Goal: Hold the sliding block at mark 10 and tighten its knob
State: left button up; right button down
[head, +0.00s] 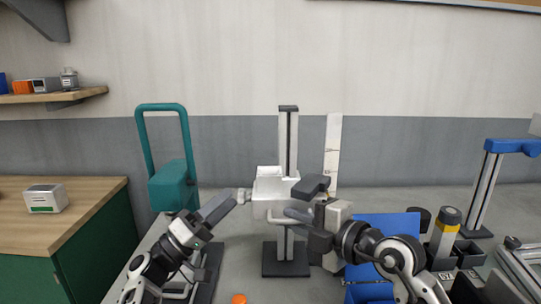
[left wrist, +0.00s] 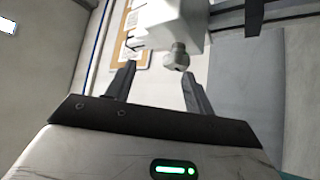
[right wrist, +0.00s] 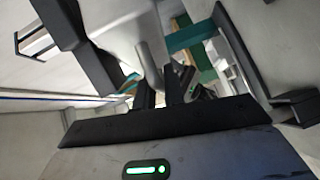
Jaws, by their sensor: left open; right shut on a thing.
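The white sliding block (head: 268,205) sits on an upright grey column (head: 288,140) with a dark base (head: 286,269). Its small grey knob (head: 242,196) sticks out on the left side. My left gripper (head: 230,204) is open just left of the knob; in the left wrist view the knob (left wrist: 177,58) shows just beyond the fingertips. My right gripper (head: 305,200) is shut on the block from the right; the block (right wrist: 122,30) also fills the space between its fingers in the right wrist view. A pale marked strip (head: 333,150) stands behind; its numbers are unreadable.
A teal handled frame (head: 172,185) stands behind my left arm. A blue panel (head: 385,228), a yellow-banded cylinder (head: 445,232) and a blue-topped stand (head: 490,185) are at the right. An orange round thing (head: 239,299) lies at the front edge.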

pick_arm(q)
jog(key=shift+r, duration=2.45)
pick_arm(e)
jog(key=shift+s+a, duration=0.25)
jog(key=shift+a, duration=0.1)
jog(key=c, duration=1.8)
grip_release()
jog(key=o, duration=0.4)
jog(key=shift+a+r, duration=0.1)
pick_arm(q)
jog(key=shift+s+a, duration=0.1)
jog(key=shift+a, duration=0.05)
